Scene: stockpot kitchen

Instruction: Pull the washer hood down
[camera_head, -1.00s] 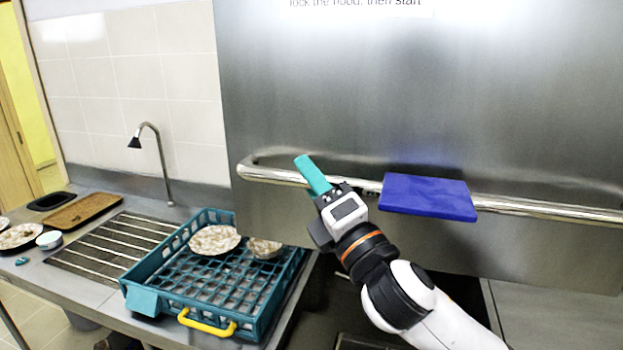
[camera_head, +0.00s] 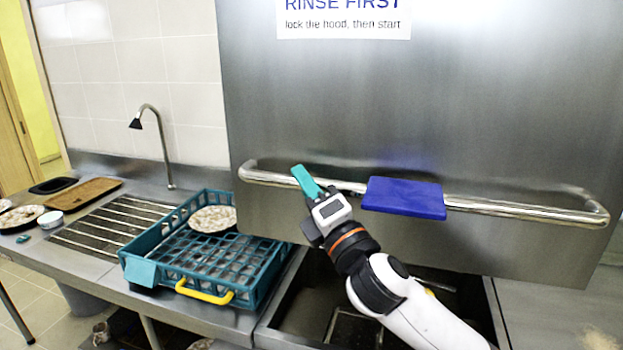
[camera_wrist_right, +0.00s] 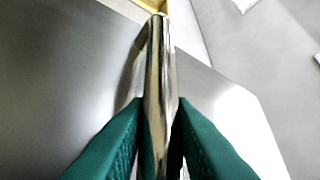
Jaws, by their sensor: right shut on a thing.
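The washer hood (camera_head: 430,110) is a large brushed steel panel with a lettered sign near its top. A steel bar handle (camera_head: 520,208) runs across its lower part. My right gripper (camera_head: 306,182), with teal fingers, is shut on this bar left of its middle. In the right wrist view the bar (camera_wrist_right: 159,70) runs between the two teal fingers (camera_wrist_right: 160,140). A blue slab (camera_head: 404,197) sits at the bar, right of the gripper. The hood's lower edge hangs above a dark sink (camera_head: 310,305). My left gripper is not in view.
A teal rack (camera_head: 250,297) with a yellow handle stands on the counter at left, holding a patterned plate (camera_head: 212,219); the hood hides its right back part. A tap (camera_head: 158,140), a ribbed drainer (camera_head: 105,230) and a brown tray (camera_head: 83,203) are farther left.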

